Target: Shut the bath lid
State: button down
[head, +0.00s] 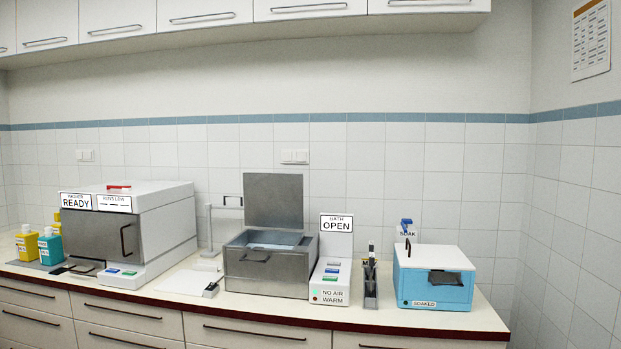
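The bath (268,272) is a grey metal box with a front handle, standing in the middle of the counter. Its lid (273,201) stands upright at the back, open, with its flat face toward me. Liquid or a pale inner surface shows through the top opening. The control panel (328,283) right of the bath has coloured buttons and the labels "NO AIR" and "WARM". My gripper is not in view.
A washer (127,229) marked "READY" stands to the left, with bottles (50,246) beyond it. A white board (189,282) lies left of the bath. A narrow holder (370,284) and a blue-white box (434,277) stand right. Cabinets (310,8) hang above.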

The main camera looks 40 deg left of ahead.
aim_at(274, 201)
jog(key=u, duration=0.15)
jog(key=i, duration=1.2)
jog(key=u, duration=1.4)
jog(key=i, duration=0.6)
jog(key=u, duration=0.7)
